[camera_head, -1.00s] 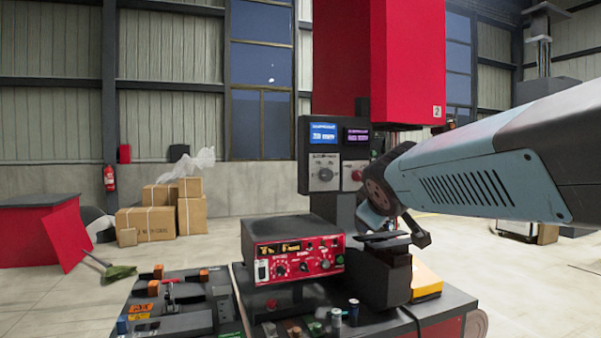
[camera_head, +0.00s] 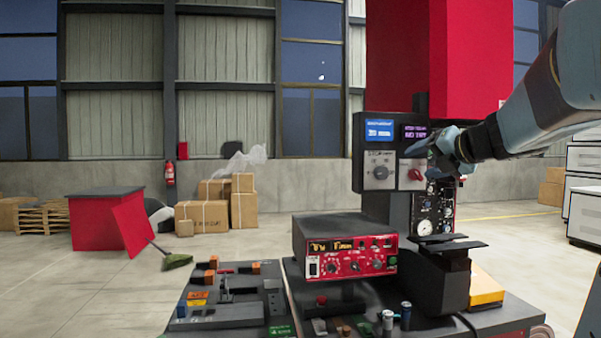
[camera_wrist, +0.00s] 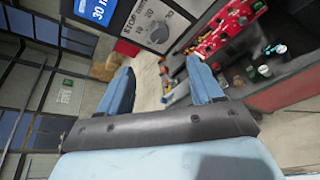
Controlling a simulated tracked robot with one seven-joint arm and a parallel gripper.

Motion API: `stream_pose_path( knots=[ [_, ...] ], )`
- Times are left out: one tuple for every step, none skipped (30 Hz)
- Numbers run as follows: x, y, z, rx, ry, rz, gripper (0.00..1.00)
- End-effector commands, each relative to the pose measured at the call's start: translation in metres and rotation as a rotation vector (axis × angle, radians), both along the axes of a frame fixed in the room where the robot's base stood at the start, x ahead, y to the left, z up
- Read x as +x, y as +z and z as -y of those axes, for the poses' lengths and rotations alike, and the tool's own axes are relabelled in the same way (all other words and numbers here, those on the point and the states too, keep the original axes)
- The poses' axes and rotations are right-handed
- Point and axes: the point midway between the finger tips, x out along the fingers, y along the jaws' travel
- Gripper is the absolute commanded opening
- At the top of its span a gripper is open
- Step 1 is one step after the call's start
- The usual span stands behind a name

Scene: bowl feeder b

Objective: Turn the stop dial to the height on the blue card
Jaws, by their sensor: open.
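The stop dial (camera_head: 380,171) is a round grey knob on a light plate, low on the dark control panel. Above it the blue card (camera_head: 379,130) shows lit white text; in the wrist view the card (camera_wrist: 97,10) reads about "30 m", cut by the frame edge. The dial also shows in the wrist view (camera_wrist: 159,33), with scale marks around it, beyond the fingertips. My gripper (camera_head: 436,152) is just right of the dial in the head view, apart from it. In the wrist view my gripper (camera_wrist: 160,72) is open with two blue fingers and nothing between them.
A purple display (camera_head: 415,132) and a red knob (camera_head: 415,176) sit right of the dial. A red-fronted control box (camera_head: 345,250) stands below on the bench. The big red machine head (camera_head: 440,60) hangs above.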

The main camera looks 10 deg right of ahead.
Motion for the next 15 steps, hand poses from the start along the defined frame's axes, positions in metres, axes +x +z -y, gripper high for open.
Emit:
stream_pose_path(
  knots=[
    [0.003, -0.001, -0.001, -0.002, 0.003, -0.002, 0.65],
    [0.005, -0.002, -0.002, -0.003, 0.004, -0.002, 0.65],
    [0.009, -0.003, -0.003, -0.001, 0.004, -0.002, 0.65],
    [0.012, -0.004, -0.004, -0.001, 0.005, -0.002, 0.65],
    [0.016, -0.005, -0.005, 0.0, 0.004, -0.003, 0.65],
    [0.022, -0.007, -0.006, 0.0, 0.003, -0.003, 0.65],
    [0.027, -0.009, -0.007, 0.001, 0.003, -0.003, 0.65],
    [0.032, -0.01, -0.009, 0.0, 0.003, -0.002, 0.65],
    [0.039, -0.012, -0.01, 0.0, 0.004, -0.002, 0.65],
    [0.044, -0.013, -0.011, 0.0, 0.003, -0.003, 0.65],
    [0.049, -0.015, -0.013, 0.001, 0.003, -0.002, 0.65],
    [0.055, -0.017, -0.015, 0.001, 0.003, -0.002, 0.65],
    [0.06, -0.018, -0.015, 0.001, 0.003, -0.002, 0.65],
    [0.065, -0.02, -0.016, 0.002, 0.002, -0.003, 0.65],
    [0.072, -0.021, -0.019, 0.001, 0.003, -0.002, 0.65]
  ],
)
